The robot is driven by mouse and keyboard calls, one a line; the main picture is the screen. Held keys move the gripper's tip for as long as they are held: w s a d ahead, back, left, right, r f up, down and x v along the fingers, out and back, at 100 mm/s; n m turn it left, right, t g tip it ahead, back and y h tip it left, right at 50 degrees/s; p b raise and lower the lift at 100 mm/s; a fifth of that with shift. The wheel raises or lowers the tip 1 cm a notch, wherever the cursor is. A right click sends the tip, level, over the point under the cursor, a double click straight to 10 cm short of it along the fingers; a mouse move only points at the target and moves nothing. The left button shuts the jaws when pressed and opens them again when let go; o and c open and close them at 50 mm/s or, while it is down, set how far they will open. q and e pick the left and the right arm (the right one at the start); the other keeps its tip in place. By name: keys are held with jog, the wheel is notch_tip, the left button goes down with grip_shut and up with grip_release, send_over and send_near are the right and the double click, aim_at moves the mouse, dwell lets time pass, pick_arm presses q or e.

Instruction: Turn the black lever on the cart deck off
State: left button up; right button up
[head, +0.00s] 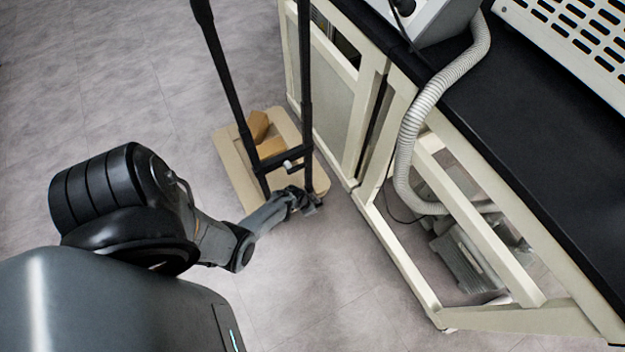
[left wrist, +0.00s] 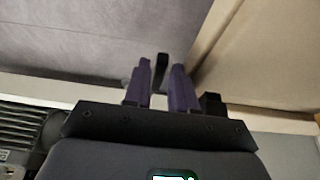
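The cart has a pale wooden deck (head: 233,165) and tall black posts joined by a crossbar. It stands on the floor left of the cabinet. My left gripper (head: 310,202) is at the near right corner of the deck, low beside the black frame. In the left wrist view its two purple-grey fingers (left wrist: 161,80) are apart. A short black upright piece (left wrist: 162,59) shows between and just beyond the fingertips; it looks like the lever. I cannot tell whether the fingers touch it. In the head view, I cannot make out the lever near the gripper. My right gripper is not in view.
The cream cabinet frame (head: 355,190) with a black top (head: 540,150) stands close on the right. A grey corrugated hose (head: 424,105) hangs down its front. Floor (head: 310,290) is clear in front of the cart.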

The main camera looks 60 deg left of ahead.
pick_arm(q)
jog(key=p+v, duration=0.6)
jog(key=v, duration=0.3)
jog(key=shift+p, duration=0.35)
jog(key=shift+d, duration=0.1)
